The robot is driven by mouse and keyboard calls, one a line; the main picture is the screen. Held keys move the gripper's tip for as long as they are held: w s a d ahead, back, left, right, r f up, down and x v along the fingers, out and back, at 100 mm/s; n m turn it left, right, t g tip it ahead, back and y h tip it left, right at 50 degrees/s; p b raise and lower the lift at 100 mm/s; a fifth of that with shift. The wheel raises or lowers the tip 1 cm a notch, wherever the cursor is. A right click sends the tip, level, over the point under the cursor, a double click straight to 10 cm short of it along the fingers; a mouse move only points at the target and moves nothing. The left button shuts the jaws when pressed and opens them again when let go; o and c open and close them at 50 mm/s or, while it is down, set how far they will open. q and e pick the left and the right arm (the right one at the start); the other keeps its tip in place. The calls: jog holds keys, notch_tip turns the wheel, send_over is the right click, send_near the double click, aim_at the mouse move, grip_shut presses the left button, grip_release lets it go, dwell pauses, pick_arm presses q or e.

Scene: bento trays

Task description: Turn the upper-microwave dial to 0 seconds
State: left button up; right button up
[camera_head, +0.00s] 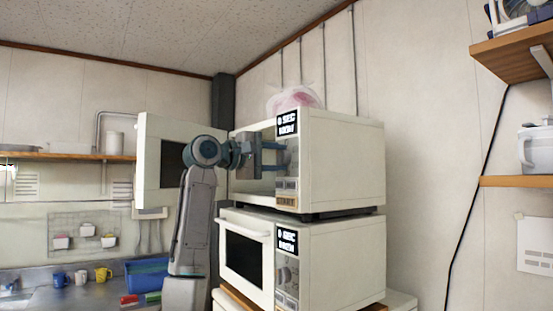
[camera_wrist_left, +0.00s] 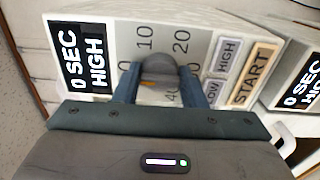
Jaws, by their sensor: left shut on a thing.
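The upper microwave (camera_head: 345,150) stands on the lower one with its door (camera_head: 150,165) swung open to the left. Its display (camera_head: 287,123) reads 0 SEC, and in the left wrist view the display (camera_wrist_left: 80,58) reads 0 SEC HIGH. My left gripper (camera_head: 280,158) is at the control panel. In the left wrist view my left gripper (camera_wrist_left: 160,82) is shut on the grey dial (camera_wrist_left: 158,68), one finger on each side. The numbers 10, 20 and 40 show around the dial, and an orange mark shows below it. My right gripper is out of view.
The lower microwave (camera_head: 335,260) is closed, and its display (camera_head: 287,241) also reads 0 SEC. A pinkish bag (camera_head: 293,98) lies on top of the upper microwave. A START button (camera_wrist_left: 254,75) sits near the dial. Wall shelves are at right.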

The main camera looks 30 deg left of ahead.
pick_arm(q)
jog(key=o, duration=1)
jog(key=shift+c, duration=0.2)
jog(key=shift+a, duration=0.1)
jog(key=shift+s, duration=0.1)
jog(key=shift+s+a+f, duration=0.1)
jog(key=shift+s, duration=0.1)
jog(key=b+v, duration=0.4)
jog(key=v, duration=0.6)
jog(key=shift+b, duration=0.4)
jog(key=shift+s, duration=0.15)
